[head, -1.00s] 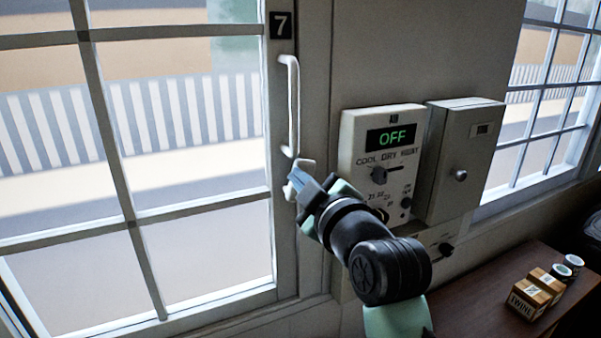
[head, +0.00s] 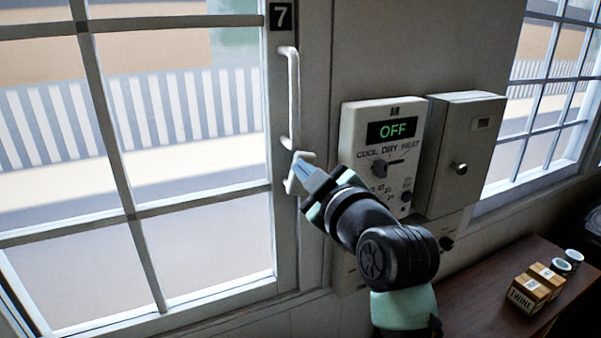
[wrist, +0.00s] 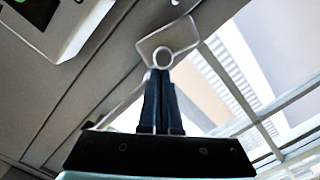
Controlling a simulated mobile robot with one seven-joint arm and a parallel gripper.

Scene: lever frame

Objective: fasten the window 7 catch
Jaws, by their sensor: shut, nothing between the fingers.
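Window 7 (head: 180,210) fills the left of the head view, with its black number plate (head: 281,17) at the top of the frame's right stile. A white pull handle (head: 292,95) stands upright below the plate. The small white catch (head: 302,157) sits just under the handle, at the edge of the frame. In the wrist view the catch (wrist: 167,38) shows as a pale plate with a round part. My gripper (head: 297,170) is shut and empty, its tips right at the catch. The tips partly hide it, and I cannot tell whether they touch it.
A control panel reading OFF (head: 381,145) and a grey box (head: 462,140) are mounted on the wall right of my gripper. A dark table (head: 480,295) below holds twine boxes (head: 528,294) and small rolls (head: 568,262). Another window stands at far right.

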